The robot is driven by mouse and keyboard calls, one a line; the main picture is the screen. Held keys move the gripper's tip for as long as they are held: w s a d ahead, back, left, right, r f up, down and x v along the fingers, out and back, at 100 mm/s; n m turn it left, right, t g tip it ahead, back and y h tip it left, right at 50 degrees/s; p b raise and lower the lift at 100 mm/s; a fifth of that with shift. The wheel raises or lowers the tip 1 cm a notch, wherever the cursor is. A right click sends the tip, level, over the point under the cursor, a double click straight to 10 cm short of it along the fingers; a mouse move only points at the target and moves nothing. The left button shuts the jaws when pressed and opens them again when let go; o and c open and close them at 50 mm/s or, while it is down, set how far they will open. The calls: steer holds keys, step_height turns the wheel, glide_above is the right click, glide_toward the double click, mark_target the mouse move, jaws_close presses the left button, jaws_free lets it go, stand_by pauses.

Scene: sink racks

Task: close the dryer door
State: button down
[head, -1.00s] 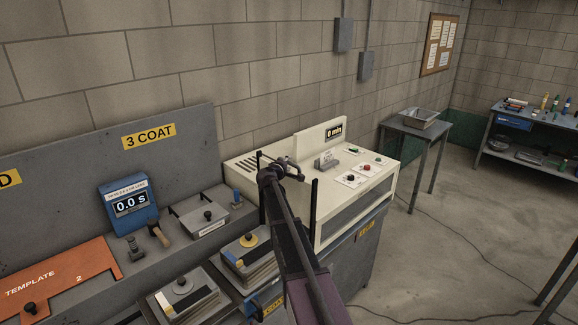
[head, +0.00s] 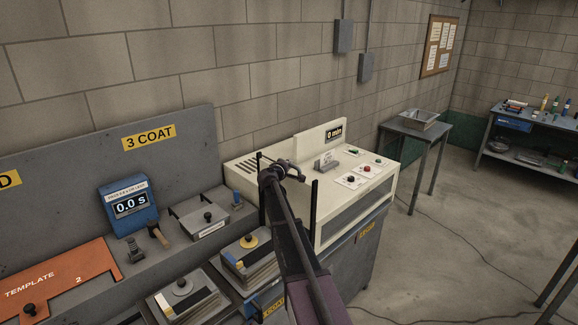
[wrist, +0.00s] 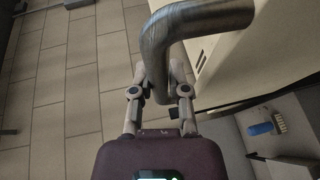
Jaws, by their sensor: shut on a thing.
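The dryer (head: 340,228) is a cream cabinet with a "0 min" display (head: 334,134), standing right of the coating bench in the head view. My gripper (head: 287,170) is above the dryer's left part, largely hidden behind my arm. In the wrist view, my gripper (wrist: 161,92) has one finger on each side of a thick, bent grey metal bar (wrist: 160,52), which looks like a handle, and is shut on it. The cream surface with dark vent slots (wrist: 200,63) lies to the right of the bar. I cannot make out the door panel or how far it stands open.
A blue timer (head: 130,205) and an orange template (head: 60,280) are on the bench at left. A small table with a metal tray (head: 419,118) stands to the right. A blue-handled brush (wrist: 262,128) shows in the wrist view. The floor at right is mostly clear, with a cable.

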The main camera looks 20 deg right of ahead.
mark_target(285, 188)
step_height(285, 188, down, 17)
steer(key=b, duration=1.7)
steer(key=shift+f, duration=0.1)
steer(key=shift+s, duration=0.15)
steer(key=c, duration=1.1)
jaws_free()
steer(key=shift+s, duration=0.1)
steer(key=o, duration=0.5)
steer(key=shift+w+f, duration=0.2)
steer(key=shift+r, duration=0.15)
